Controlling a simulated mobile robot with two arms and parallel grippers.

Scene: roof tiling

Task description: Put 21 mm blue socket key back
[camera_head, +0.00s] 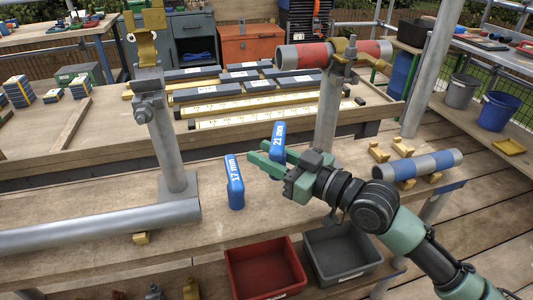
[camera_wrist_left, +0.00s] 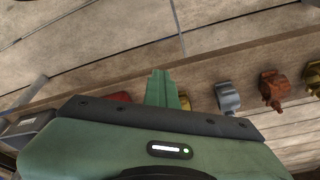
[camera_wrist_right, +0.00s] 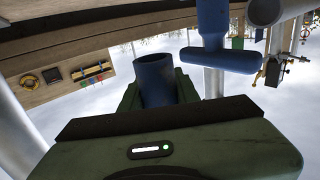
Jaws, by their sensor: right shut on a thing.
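The blue socket key marked 21 mm (camera_head: 278,138) stands between the green fingers of my right gripper (camera_head: 268,156) in the head view. The gripper is shut on it, over the workbench. In the right wrist view its blue tube (camera_wrist_right: 154,78) sits between the fingers. A second blue socket key, marked 17 mm (camera_head: 235,183), is upright just left of the gripper. A blue T-shaped piece (camera_wrist_right: 222,55) shows beside the held key in the right wrist view. My left gripper (camera_wrist_left: 162,88) shows only in its own wrist view, its fingers together and empty.
A red bin (camera_head: 262,268) and a grey bin (camera_head: 342,253) are below the bench's front edge. A grey upright post (camera_head: 165,140) stands left and another (camera_head: 328,115) behind the right gripper. A blue-banded pipe (camera_head: 418,165) lies at right.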

